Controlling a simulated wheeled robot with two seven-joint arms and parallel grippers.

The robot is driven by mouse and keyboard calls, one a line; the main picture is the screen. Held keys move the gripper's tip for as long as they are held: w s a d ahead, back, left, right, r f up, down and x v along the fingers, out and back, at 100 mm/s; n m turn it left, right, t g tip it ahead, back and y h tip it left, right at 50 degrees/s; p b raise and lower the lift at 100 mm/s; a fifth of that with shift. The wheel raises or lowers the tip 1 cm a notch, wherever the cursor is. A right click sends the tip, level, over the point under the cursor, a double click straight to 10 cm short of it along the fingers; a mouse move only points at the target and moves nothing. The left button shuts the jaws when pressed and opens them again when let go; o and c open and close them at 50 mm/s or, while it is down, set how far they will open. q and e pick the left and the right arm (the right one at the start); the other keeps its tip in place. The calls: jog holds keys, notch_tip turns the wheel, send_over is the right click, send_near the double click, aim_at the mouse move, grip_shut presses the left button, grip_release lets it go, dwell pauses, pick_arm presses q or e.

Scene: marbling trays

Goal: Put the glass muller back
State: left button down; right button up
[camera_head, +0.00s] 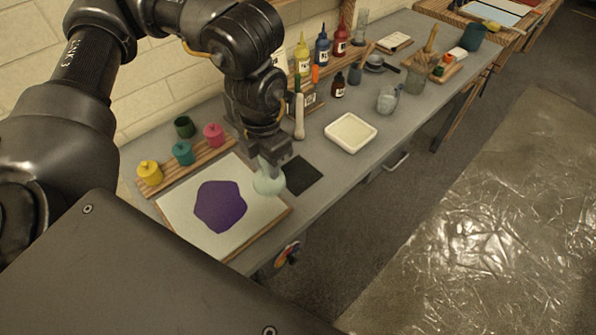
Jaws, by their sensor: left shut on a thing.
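The glass muller (268,184) is a pale, see-through greenish piece with a round base. My left gripper (270,163) is shut on its upper part and points down. The muller is at the right edge of a white slab (178,203) that carries a purple paint patch (220,206). I cannot tell whether its base touches the slab or hangs just above it. A dark square mat (303,175) lies on the bench just right of the muller. The gripper hides the muller's top. My right gripper is not in view.
Yellow (149,173), teal (182,153) and pink (214,135) pots stand on a wooden rack behind the slab. A cream tray (350,133) lies to the right. Several bottles stand by the wall. A clear jug (387,99) is farther right. The bench's front edge is close.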

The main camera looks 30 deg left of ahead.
pick_arm(q)
jog(key=w+f+p, duration=0.1)
jog(key=w+f, duration=0.3)
jog(key=w+f+p, duration=0.1)
jog(key=w+f, duration=0.2)
jog(key=w, duration=0.2)
jog(key=w+f+p, duration=0.2)
jog(key=w+f, duration=0.2)
jog(key=shift+w+f, duration=0.35)
jog(key=shift+w, duration=0.05)
jog(key=shift+w+a+f, duration=0.1)
jog(key=shift+f, duration=0.45)
